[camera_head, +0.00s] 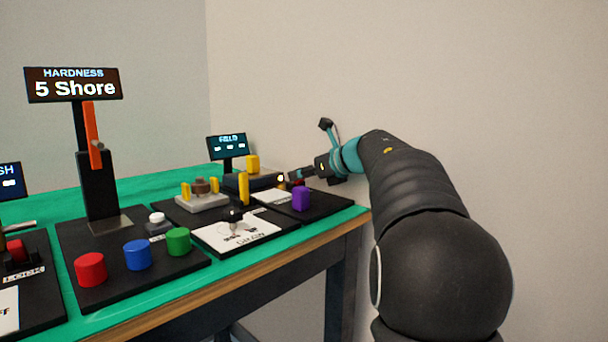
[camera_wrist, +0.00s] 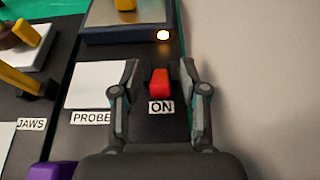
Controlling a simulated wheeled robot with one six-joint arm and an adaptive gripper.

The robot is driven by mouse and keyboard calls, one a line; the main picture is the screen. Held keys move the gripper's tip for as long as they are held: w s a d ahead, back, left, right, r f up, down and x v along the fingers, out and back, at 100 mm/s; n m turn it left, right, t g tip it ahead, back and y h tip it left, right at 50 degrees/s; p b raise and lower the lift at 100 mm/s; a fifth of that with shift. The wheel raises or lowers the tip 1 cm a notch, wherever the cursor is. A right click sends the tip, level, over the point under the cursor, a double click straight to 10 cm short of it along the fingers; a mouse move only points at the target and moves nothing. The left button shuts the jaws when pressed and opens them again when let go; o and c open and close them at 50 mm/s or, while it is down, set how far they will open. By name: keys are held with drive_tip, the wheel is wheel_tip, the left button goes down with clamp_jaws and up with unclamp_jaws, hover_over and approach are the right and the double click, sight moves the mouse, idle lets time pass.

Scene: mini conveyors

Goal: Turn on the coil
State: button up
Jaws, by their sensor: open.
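In the wrist view, a red rocker switch (camera_wrist: 159,82) sits on a black panel above a white label (camera_wrist: 161,107) that reads ON. My gripper (camera_wrist: 162,72) is open, with one finger on each side of the red switch. I cannot tell whether the fingers touch the panel. A small lamp (camera_wrist: 163,35) glows yellow-white beyond the switch, at the edge of a dark box with a grey top plate (camera_wrist: 128,12). In the head view, my gripper (camera_head: 288,179) reaches in from the right over the far right station. The switch is hard to make out there.
A purple cylinder (camera_head: 301,199) stands close to my gripper; it also shows in the wrist view (camera_wrist: 52,171). A white PROBE pad (camera_wrist: 97,84) lies left of the switch. A small display (camera_head: 228,147) stands behind. Red (camera_head: 90,269), blue (camera_head: 138,254) and green (camera_head: 178,241) cylinders stand further left.

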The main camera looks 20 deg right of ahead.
clamp_jaws()
drive_tip(key=shift+s+f+b, duration=0.1)
drive_tip(key=shift+f+b, duration=0.25)
drive_tip(key=shift+b, duration=0.65)
drive_tip(key=shift+s+t+b, duration=0.15)
drive_tip(key=shift+t+b, duration=0.45)
drive_tip(key=shift+b, duration=0.5)
drive_tip(key=shift+r+y, duration=0.15)
drive_tip(key=shift+y, duration=0.15)
unclamp_jaws()
